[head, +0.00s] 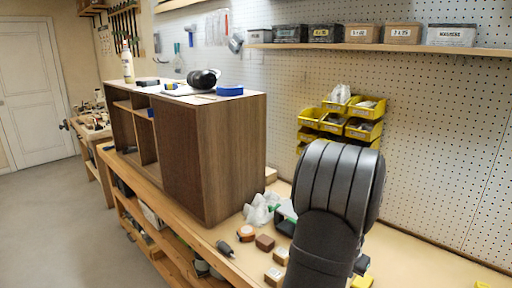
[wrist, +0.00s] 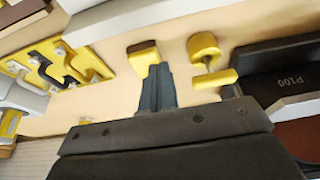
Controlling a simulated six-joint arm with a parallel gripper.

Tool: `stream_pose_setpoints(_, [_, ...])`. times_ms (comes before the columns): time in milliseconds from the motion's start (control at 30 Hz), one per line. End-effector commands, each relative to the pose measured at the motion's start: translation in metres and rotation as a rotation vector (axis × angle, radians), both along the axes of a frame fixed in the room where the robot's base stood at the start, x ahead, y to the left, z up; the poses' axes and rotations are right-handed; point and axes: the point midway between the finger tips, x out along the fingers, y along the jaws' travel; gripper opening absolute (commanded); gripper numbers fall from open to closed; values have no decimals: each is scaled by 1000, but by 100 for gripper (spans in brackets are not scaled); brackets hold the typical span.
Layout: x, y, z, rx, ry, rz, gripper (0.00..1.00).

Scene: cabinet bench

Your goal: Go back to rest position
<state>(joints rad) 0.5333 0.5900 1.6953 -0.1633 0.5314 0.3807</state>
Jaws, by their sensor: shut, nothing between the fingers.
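My gripper (wrist: 158,72) shows in the wrist view with its dark fingers together and nothing between them. Its fingertips point at the bench top, close to a small yellow-topped block (wrist: 143,52); I cannot tell whether they touch it. In the head view my arm rises at the right of the bench and its black rounded link fills the lower right. The gripper itself does not show in the head view.
A wooden cabinet (head: 215,160) stands on the bench (head: 425,255), left of my arm. Small blocks (head: 265,243) lie between them. Yellow bins (head: 365,107) hang behind. The wrist view shows a yellow clamp (wrist: 205,48) and a dark P100 block (wrist: 285,65).

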Motion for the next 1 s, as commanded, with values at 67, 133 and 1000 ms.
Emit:
stream_pose_setpoints(67, [4, -5, -11, 2, 3, -1, 0])
stream_pose_setpoints(133, [10, -10, -17, 2, 3, 0, 0])
stream_pose_setpoints(1000, [20, -20, -7, 2, 5, 2, 0])
